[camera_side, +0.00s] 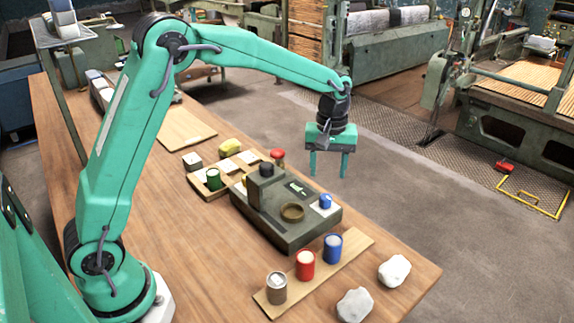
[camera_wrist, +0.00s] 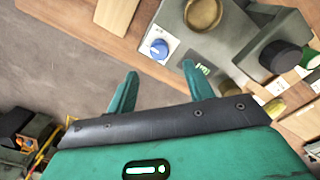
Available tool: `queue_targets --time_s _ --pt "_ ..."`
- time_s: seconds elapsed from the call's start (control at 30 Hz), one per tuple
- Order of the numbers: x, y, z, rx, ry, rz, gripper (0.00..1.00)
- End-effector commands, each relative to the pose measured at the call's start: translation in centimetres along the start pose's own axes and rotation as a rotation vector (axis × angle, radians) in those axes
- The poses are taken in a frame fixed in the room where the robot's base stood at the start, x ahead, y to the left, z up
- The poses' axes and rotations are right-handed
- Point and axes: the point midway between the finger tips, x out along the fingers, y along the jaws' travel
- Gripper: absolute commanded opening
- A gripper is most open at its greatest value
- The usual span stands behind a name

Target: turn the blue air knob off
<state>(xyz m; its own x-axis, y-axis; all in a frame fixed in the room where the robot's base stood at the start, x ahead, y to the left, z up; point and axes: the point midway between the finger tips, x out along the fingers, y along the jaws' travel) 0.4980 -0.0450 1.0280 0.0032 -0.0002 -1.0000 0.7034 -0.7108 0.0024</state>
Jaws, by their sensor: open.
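The blue air knob (camera_side: 325,201) sits on a white plate at the right end of a dark grey-green machine (camera_side: 290,232) on the wooden table. In the wrist view the blue knob (camera_wrist: 158,48) has a pale line mark on its top. My gripper (camera_side: 328,177) is green, points down and hangs above and behind the machine's right side, apart from the knob. In the wrist view my gripper's (camera_wrist: 160,72) two fingers are spread, with nothing between them, and the knob lies just beyond the fingertips. Whether the knob is on or off I cannot tell.
Grey, red and blue cans (camera_side: 333,248) stand on a board in front. A red-topped item (camera_side: 277,158) stands behind the machine.

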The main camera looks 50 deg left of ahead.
Motion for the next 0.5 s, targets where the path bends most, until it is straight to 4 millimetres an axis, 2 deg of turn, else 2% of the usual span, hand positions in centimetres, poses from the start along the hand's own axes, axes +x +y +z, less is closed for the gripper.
queue_targets --time_s 0.33,0.5 --pt "0.5 0.2 -0.1 -0.006 -0.003 -0.003 0.52" --pt "1.7 0.1 -0.1 -0.006 -0.004 -0.005 0.52"
